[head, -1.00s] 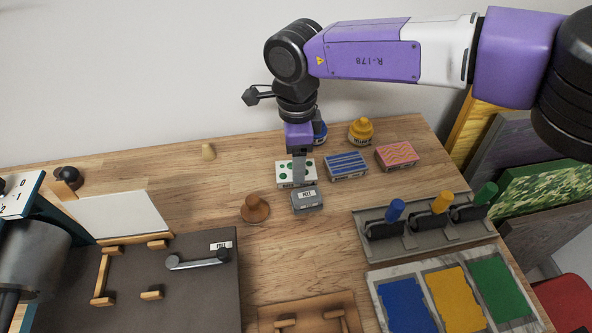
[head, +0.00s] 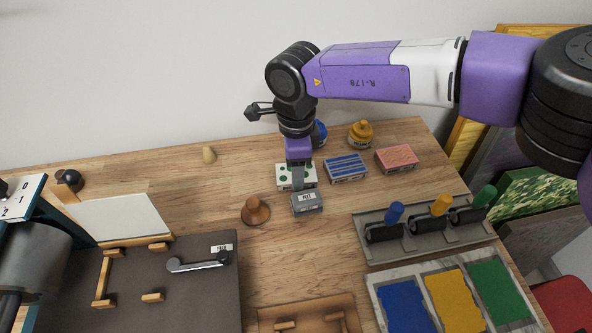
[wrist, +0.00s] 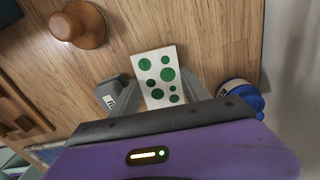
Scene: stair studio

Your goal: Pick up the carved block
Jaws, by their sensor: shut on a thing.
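A pale block with green dots (wrist: 157,75) lies between the two fingers of my gripper (wrist: 162,92) in the wrist view, and the jaws are shut on it. In the head view my gripper (head: 297,183) points down at the dotted block (head: 283,177), and a finger hides the middle of its face. The block appears to rest on the table. Two other patterned blocks lie to its right: a blue striped one (head: 346,167) and a pink one with wavy lines (head: 397,158).
A grey labelled box (head: 307,204) stands close in front of the dotted block. A brown knobbed piece (head: 256,210) is at left, and a blue jar (head: 320,134) and a yellow jar (head: 360,135) are behind. A rack of rollers (head: 425,231) is at right.

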